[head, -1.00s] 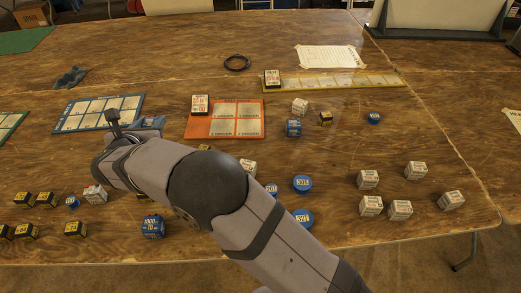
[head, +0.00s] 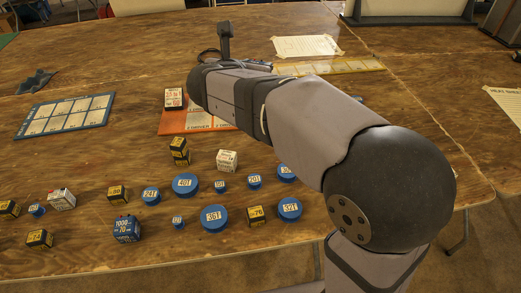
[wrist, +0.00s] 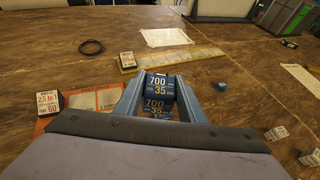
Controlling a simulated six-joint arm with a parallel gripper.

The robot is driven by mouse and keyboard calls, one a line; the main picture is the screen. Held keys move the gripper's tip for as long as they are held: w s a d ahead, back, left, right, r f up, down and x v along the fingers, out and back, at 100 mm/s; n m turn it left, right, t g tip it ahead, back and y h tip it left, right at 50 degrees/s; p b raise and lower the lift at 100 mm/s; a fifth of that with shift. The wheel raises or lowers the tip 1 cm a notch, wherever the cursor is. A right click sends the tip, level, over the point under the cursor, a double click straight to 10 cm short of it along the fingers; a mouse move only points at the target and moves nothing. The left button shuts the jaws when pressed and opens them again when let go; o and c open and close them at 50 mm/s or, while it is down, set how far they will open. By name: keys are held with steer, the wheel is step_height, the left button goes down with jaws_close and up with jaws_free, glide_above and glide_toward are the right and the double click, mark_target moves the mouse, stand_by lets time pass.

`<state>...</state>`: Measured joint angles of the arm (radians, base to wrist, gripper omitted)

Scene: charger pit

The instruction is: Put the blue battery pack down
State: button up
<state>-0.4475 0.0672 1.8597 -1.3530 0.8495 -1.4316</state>
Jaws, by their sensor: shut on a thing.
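My gripper (wrist: 158,82) is shut on the blue battery pack (wrist: 160,86), which is marked 700 and 35 in the wrist view. In the head view my arm reaches to the far middle of the table and hides the pack. The held pack appears near the right of the orange mat (wrist: 98,103) and short of the yellow mat (wrist: 190,57). Its height above the table is unclear.
White packs stand on the orange mat (head: 174,99) and the yellow mat (wrist: 127,61). A blue mat (head: 65,114) lies empty at left. Many packs and blue discs (head: 214,218) cover the front. A paper sheet (head: 307,46) and a black ring (wrist: 91,47) lie farther back.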

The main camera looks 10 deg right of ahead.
steer(key=shift+n+t+y, duration=0.3)
steer(key=shift+n+y, duration=0.2)
steer(key=shift+s+d+f+b, duration=0.1)
steer(key=shift+s+f+b, duration=0.55)
steer(key=shift+f, duration=2.5)
steer(key=shift+s+d+f+b, duration=0.1)
steer(key=shift+s+f+b, duration=0.55)
steer(key=shift+f, duration=2.45)
steer(key=shift+s+d+f+b, duration=0.1)
steer(key=shift+s+f+b, duration=0.5)
steer(key=shift+f, duration=2.55)
steer(key=shift+s+f, duration=0.15)
steer(key=shift+s, duration=0.05)
steer(key=shift+f, duration=0.1)
steer(key=o, duration=1.2)
